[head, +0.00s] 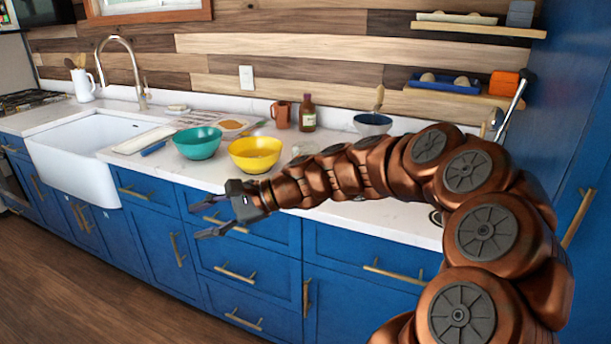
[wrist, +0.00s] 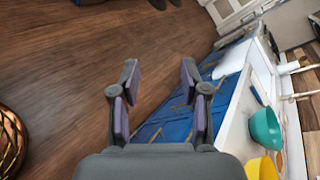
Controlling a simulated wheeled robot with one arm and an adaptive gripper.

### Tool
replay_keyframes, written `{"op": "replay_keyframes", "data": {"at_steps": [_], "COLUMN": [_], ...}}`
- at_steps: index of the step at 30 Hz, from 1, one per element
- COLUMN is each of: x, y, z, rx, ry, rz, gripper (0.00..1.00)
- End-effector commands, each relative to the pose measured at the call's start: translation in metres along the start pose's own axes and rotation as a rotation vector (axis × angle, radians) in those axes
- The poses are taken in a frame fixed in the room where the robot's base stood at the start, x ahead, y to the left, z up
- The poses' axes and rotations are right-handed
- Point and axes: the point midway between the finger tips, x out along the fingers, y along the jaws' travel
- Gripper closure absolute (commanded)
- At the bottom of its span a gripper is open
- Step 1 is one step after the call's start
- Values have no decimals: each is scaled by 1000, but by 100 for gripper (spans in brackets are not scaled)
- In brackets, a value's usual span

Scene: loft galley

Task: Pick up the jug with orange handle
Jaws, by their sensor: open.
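A small brown-orange jug or mug (head: 281,114) stands at the back of the white counter in the head view, just left of a dark bottle. A white pitcher (head: 83,86) with wooden utensils stands at the far left, beyond the sink. I cannot make out for certain which vessel has an orange handle. My gripper (head: 200,221) is open and empty. It hangs in front of the blue drawers near the counter edge, apart from both vessels. In the wrist view the open jaws (wrist: 158,78) face the wooden floor and cabinet fronts.
A teal bowl (head: 197,143) and a yellow bowl (head: 255,154) stand on the counter (head: 217,177) behind my gripper. A clear glass item (head: 305,148) is near my arm. The floor (head: 60,285) is clear.

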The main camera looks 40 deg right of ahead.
Motion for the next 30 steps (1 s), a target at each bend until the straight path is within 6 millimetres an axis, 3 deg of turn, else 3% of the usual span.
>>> {"op": "replay_keyframes", "data": {"at_steps": [1,6,9,13,15,19,30], "x": [-11,-76,-121,-164,-180,-194,-178], "y": [-15,-64,-74,-72,-70,-68,-85], "z": [-32,-134,-191,-244,-261,-277,-284], "rx": [97,430,593,743,790,833,837], "ry": [-5,-25,-40,-57,-63,-69,-69], "rz": [-93,-414,-580,-728,-779,-824,-827], "gripper": [54,54,54,54,54,54,54]}}
